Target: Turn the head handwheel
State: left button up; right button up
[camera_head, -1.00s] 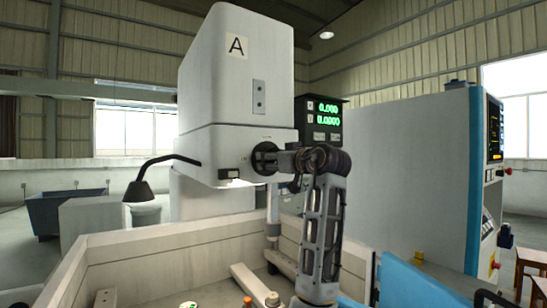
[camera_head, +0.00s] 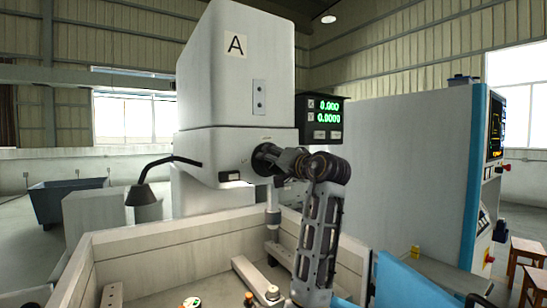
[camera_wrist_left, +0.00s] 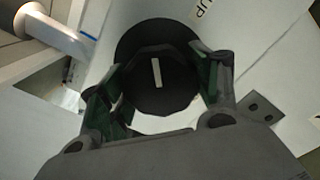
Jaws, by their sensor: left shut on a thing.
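The head handwheel (camera_wrist_left: 158,85) is a dark round knob with a pale line on its face, on the machine head (camera_head: 238,155) marked A. In the left wrist view it sits between the two fingers of my left gripper (camera_wrist_left: 155,100), which is shut on it. In the head view my left gripper (camera_head: 272,163) reaches the side of the head and hides most of the handwheel (camera_head: 262,156). My right gripper is not in view.
A small readout (camera_head: 323,117) with green digits stands behind the head. A grey-white cabinet (camera_head: 405,180) with a control panel is at right. The open tank (camera_head: 185,247) lies below. A black lamp (camera_head: 142,193) hangs left of the head.

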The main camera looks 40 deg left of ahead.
pick_arm(q)
jog(key=shift+m+p, duration=0.5)
jog(key=shift+m, duration=0.7)
jog(key=o, duration=1)
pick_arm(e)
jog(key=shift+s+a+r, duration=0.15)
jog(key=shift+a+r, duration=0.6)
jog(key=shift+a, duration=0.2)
